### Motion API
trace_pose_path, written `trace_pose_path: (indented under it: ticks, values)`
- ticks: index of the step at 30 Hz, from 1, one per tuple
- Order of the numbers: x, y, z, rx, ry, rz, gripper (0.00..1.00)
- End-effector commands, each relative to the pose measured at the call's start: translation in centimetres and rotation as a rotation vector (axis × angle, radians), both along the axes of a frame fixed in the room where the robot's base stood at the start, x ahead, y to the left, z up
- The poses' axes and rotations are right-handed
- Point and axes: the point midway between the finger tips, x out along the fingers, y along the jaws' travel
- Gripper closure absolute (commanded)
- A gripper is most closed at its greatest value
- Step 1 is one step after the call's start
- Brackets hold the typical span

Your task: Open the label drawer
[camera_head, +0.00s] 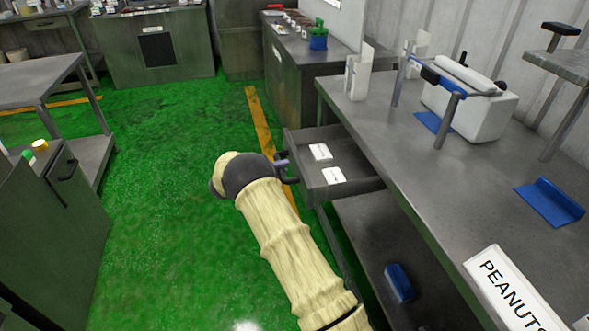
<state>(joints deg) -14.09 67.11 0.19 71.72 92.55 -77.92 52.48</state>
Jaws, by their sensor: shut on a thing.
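The label drawer (337,186) is pulled out from under the grey worktable at the middle of the view. Two white labels (320,152) lie inside it, apart from each other. My gripper (283,166) is at the drawer's front left, at its dark handle (289,177), and is shut on that handle. My cream-coloured arm reaches up from the bottom and hides part of the floor. The fingertips are small and partly hidden by my wrist.
The worktable (432,180) carries a white machine (468,103) and blue trays (550,201). A lower shelf (376,245) holds a blue object (398,283). A dark cabinet (62,215) stands at left. Green floor (160,170) between is clear.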

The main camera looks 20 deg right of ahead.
Motion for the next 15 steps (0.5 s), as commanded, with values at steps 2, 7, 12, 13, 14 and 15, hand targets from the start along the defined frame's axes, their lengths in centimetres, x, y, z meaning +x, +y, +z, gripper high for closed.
trace_pose_path:
  ticks: [2, 7, 12, 13, 14, 15]
  values:
    - [-0.06, 0.55, -0.24, 0.002, 0.003, -0.001, 1.00]
    - [-0.05, 0.91, -0.18, 0.001, 0.004, -0.001, 1.00]
    - [-0.05, 0.89, -0.18, 0.001, 0.004, -0.001, 1.00]
    - [-0.06, 0.88, -0.18, 0.001, 0.004, -0.001, 1.00]
    - [-0.06, 0.87, -0.19, 0.001, 0.004, -0.001, 1.00]
    - [-0.06, 0.87, -0.19, 0.001, 0.004, -0.001, 0.76]
